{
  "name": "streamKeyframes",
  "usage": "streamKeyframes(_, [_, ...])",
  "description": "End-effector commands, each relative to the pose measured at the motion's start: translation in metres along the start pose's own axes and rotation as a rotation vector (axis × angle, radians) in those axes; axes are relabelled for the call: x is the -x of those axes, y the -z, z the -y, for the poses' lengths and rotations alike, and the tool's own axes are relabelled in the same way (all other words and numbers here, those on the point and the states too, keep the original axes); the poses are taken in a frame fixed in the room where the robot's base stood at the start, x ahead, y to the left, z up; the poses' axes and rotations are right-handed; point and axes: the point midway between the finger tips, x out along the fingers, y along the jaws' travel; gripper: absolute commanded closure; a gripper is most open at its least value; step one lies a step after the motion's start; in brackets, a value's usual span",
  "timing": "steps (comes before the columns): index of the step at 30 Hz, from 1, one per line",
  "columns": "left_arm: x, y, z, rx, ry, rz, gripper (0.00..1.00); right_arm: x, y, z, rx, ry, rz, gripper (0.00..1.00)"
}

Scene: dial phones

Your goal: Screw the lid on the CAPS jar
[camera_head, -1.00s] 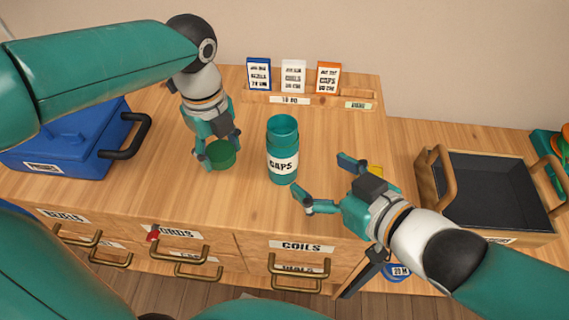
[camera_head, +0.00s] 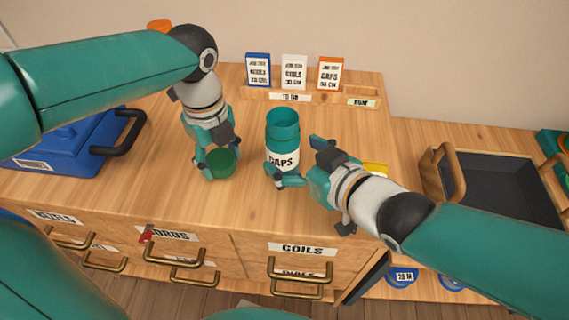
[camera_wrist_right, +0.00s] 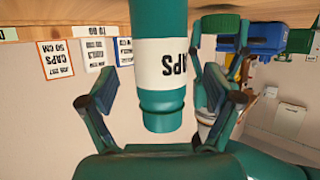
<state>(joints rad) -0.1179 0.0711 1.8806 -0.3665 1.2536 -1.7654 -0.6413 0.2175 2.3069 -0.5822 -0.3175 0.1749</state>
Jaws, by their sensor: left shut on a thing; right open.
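The CAPS jar (camera_head: 283,127) is a teal cylinder with a white label, standing upright and open-topped on the wooden counter. A green lid (camera_head: 222,164) is held by my left gripper (camera_head: 218,164), left of the jar and close to the counter. My right gripper (camera_head: 300,163) is open at the jar's right and front, one finger crossing in front of its lower part. In the right wrist view, which is upside down, the jar (camera_wrist_right: 162,98) stands between the two open fingers with gaps on both sides. The lid also shows there (camera_wrist_right: 216,22).
A blue toolbox (camera_head: 62,150) stands at the left. A card rack (camera_head: 325,97) with blue, white and orange cards is behind the jar. A dark tray (camera_head: 500,185) with wooden handles is at the right. Drawers line the front. The counter around the jar is mostly clear.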

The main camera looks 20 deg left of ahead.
Motion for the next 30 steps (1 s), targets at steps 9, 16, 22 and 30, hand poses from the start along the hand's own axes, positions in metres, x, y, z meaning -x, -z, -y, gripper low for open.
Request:
streamKeyframes(9, [-0.012, 0.0, 0.0, 0.001, 0.0, 0.0, 0.52, -0.039, -0.004, 0.001, 0.001, 0.002, 0.001, 0.11])
streamKeyframes(16, [-0.012, 0.0, -0.001, 0.001, 0.0, 0.0, 0.52, -0.04, -0.003, 0.0, 0.0, 0.001, 0.0, 0.11])
streamKeyframes(22, [-0.012, -0.001, -0.001, 0.002, 0.0, 0.0, 0.52, -0.04, -0.004, 0.001, 0.0, 0.002, 0.0, 0.24])
streamKeyframes(30, [-0.012, -0.001, -0.001, 0.002, 0.0, 0.0, 0.52, -0.04, -0.004, 0.001, 0.0, 0.002, 0.0, 0.69])
